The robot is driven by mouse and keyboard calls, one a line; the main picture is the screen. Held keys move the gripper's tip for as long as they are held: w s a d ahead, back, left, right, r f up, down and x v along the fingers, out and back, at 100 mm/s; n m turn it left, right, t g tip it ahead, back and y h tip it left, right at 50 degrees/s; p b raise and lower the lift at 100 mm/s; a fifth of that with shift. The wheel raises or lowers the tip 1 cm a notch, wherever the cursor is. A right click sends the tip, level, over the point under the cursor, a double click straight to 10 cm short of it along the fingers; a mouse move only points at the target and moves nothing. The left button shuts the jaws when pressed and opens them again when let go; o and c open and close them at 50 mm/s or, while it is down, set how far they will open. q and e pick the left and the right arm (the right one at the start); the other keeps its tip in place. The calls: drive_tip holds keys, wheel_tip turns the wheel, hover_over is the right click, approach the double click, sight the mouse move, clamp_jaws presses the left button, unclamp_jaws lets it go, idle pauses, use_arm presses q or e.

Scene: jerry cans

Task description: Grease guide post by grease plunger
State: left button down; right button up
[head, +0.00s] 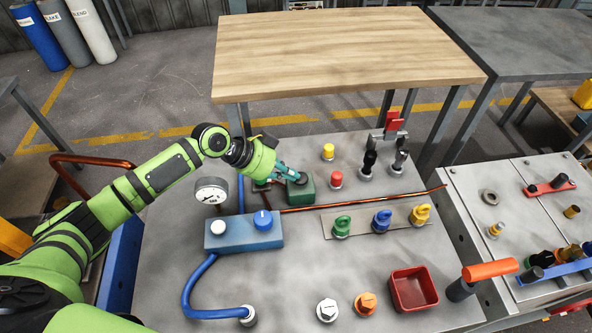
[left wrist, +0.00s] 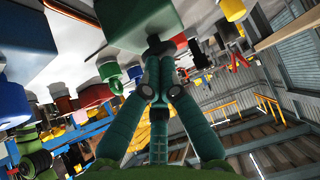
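My left gripper (head: 298,179) has teal fingers and is right at the top of a dark green block (head: 300,193) in the middle of the panel. In the left wrist view, its fingertips (left wrist: 158,62) are together around a dark knob (left wrist: 155,43) on that block (left wrist: 145,18); I take this to be the grease plunger. The knob is mostly hidden by the fingers in the head view. My right gripper is not in view.
A blue block (head: 244,236) with a gauge (head: 211,191) and hose (head: 190,287) lies left of the green block. A copper pipe (head: 350,203) passes close by. Yellow (head: 328,151) and red (head: 336,178) knobs stand to its right. A red bin (head: 414,290) is at front.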

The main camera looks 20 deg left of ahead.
use_arm(q)
drive_tip(key=v, duration=1)
drive_tip(key=shift+r, duration=0.3)
drive_tip(key=shift+s, duration=0.1)
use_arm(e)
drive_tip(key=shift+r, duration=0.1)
